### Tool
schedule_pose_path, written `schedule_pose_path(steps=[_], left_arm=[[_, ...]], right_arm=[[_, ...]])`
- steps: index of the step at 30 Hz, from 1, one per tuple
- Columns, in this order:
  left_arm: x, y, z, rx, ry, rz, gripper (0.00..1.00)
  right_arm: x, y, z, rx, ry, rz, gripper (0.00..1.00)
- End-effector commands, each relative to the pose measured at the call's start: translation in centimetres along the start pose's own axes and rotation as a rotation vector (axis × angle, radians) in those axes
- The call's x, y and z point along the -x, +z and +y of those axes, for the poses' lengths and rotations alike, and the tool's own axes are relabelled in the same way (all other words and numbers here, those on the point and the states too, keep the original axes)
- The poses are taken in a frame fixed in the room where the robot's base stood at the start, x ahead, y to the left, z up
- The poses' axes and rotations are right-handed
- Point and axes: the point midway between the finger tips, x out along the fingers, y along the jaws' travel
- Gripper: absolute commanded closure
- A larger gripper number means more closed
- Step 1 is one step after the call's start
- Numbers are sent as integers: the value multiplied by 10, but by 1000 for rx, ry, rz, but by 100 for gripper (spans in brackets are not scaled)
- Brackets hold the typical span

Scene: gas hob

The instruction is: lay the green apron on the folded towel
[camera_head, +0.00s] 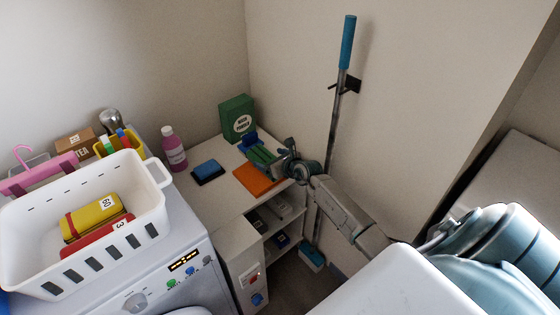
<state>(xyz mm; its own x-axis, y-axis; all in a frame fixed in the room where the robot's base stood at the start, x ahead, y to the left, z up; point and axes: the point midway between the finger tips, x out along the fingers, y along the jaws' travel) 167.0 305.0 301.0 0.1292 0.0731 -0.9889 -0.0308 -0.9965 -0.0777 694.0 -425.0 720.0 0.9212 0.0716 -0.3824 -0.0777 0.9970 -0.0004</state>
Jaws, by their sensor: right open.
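A green folded cloth, which looks like the apron (261,156), is at the back edge of an orange flat piece, which looks like the folded towel (256,181), on the white counter. My right gripper (265,150) is open at the green cloth and partly covers it. I cannot tell whether the cloth rests fully on the orange piece or whether the fingers touch it. My left gripper is not in view.
A dark blue folded cloth (207,171) and a pink bottle (173,149) are left of the orange piece. A green box (238,118) stands behind. A white basket (149,199) stands on the washing machine (205,252). A blue-handled pole (346,45) leans on the wall.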

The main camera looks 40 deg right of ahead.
Motion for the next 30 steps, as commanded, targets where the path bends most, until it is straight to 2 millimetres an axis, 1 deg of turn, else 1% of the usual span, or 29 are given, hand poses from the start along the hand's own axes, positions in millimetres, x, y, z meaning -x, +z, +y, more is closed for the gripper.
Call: schedule_pose_path(steps=[1, 3, 5, 12, 15, 18, 21, 24, 30], left_arm=[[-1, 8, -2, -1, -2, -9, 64], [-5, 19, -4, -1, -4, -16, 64], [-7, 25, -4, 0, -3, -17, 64], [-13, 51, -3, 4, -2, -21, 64], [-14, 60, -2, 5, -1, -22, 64], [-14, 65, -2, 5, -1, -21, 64], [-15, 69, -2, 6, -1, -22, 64], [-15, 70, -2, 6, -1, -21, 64], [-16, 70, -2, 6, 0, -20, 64]], right_arm=[[2, 5, 0, 1, 0, -1, 13], [13, 2, -1, 3, -1, 2, 13], [26, 3, -1, 4, 0, 2, 13], [78, 3, -1, 6, 0, 3, 13], [95, 3, 0, 4, 1, 2, 13], [108, 3, -1, 2, 0, 2, 13], [116, 3, -1, 1, 0, 1, 13], [120, 3, 0, 0, 1, 0, 13], [121, 3, 0, -1, 1, 0, 13]])
